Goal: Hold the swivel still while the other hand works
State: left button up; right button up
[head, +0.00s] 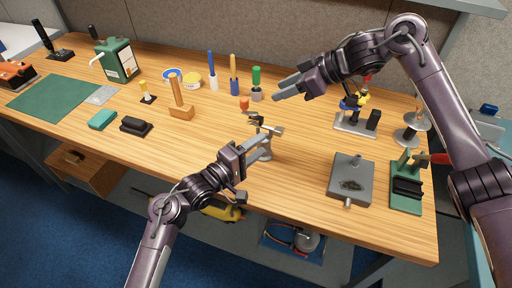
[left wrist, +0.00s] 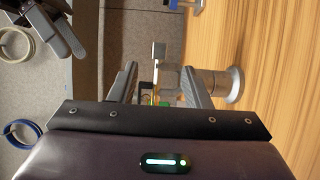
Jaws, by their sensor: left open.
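A small grey metal fixture on a round base (head: 265,153), which looks like the swivel, stands on the bench near the front middle. Its round base also shows in the left wrist view (left wrist: 235,85), with a squared head (left wrist: 167,78) reaching off it. My left gripper (head: 268,136) is open at the fixture; its fingers (left wrist: 163,85) lie on either side of the head in the wrist view. Whether they touch it I cannot tell. My right gripper (head: 274,90) is raised above the bench behind the fixture, fingers apart and empty. It also shows in the left wrist view (left wrist: 68,38).
A grey block (head: 351,176), a green stand (head: 406,190) and a metal-based fixture (head: 357,125) are to the right.

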aim_at(275, 134)
pick_arm(q)
jog(key=x, duration=0.7)
jog(key=shift+w+d, duration=0.15)
jog(key=shift+w, duration=0.15)
grip_shut()
dwell(0.5)
jog(key=shift+f, duration=0.1)
